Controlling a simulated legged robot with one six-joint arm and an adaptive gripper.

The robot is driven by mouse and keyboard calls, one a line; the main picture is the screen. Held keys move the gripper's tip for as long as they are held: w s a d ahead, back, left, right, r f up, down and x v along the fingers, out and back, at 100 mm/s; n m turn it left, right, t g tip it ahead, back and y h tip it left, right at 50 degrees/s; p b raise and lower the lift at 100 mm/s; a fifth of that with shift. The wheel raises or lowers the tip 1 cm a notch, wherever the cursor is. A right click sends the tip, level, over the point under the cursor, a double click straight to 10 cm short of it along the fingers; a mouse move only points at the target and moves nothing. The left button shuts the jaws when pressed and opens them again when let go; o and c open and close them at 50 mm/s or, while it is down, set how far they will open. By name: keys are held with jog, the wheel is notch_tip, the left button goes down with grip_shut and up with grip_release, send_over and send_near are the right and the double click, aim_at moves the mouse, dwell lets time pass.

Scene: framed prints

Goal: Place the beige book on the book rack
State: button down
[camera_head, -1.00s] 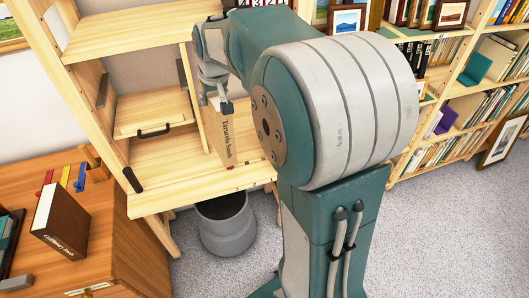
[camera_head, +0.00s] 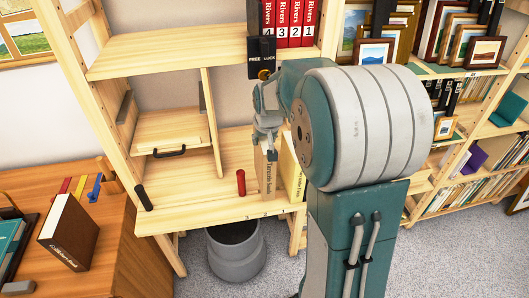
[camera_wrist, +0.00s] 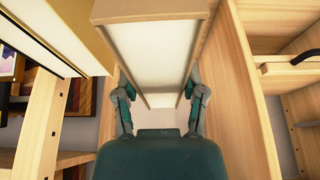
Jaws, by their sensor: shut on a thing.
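The beige book (camera_head: 267,178) stands upright at the right side of the wooden rack's lower shelf (camera_head: 215,205). My gripper (camera_head: 271,150) is shut on its upper part. In the wrist view, the beige book (camera_wrist: 152,55) lies between the two fingers of my gripper (camera_wrist: 157,95). A yellow book (camera_head: 291,175) stands close on its right, partly hidden by my arm; it shows at the upper left in the wrist view (camera_wrist: 50,25). I cannot tell whether the beige book's bottom touches the shelf.
A red cylinder (camera_head: 241,183) stands left of the beige book. An upright divider (camera_head: 212,130) and a drawer (camera_head: 170,140) are further left. Red volumes (camera_head: 288,24) stand on the shelf above. A grey bin (camera_head: 236,250) is below.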

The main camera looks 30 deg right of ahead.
jog(key=f, duration=0.3)
jog(key=shift+d, duration=0.25)
jog(key=shift+f, duration=0.35)
jog(key=shift+a+f, duration=0.1)
jog(key=shift+a, duration=0.05)
jog(key=shift+c, duration=0.8)
grip_release()
